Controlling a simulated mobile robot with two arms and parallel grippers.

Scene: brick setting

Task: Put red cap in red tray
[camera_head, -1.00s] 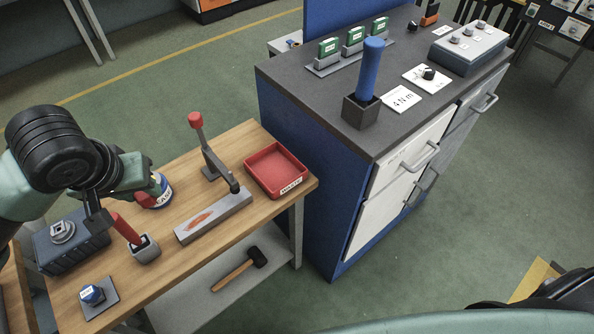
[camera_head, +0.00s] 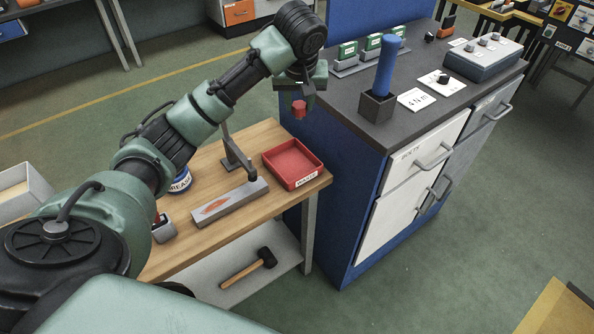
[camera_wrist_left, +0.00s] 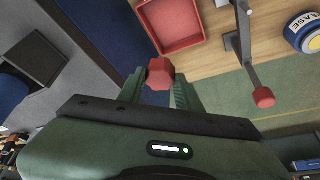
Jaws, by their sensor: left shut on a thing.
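My left gripper (camera_head: 299,98) is shut on the red cap (camera_head: 299,110) and holds it in the air, near the corner of the blue cabinet. In the left wrist view, the red faceted cap (camera_wrist_left: 160,73) sits between the fingers of the left gripper (camera_wrist_left: 160,84). The red tray (camera_head: 292,160) lies on the right end of the wooden table, with a white label on its front. In the head view the cap is above and behind the tray. The tray also shows in the left wrist view (camera_wrist_left: 175,22), beyond the cap, and looks empty. My right gripper is not seen.
A clamp (camera_head: 235,157) stands left of the tray; its red knob (camera_wrist_left: 263,97) shows in the wrist view. A grease can (camera_head: 181,181) and a grey block (camera_head: 229,201) are also on the table. The cabinet (camera_head: 335,190) rises close to the right.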

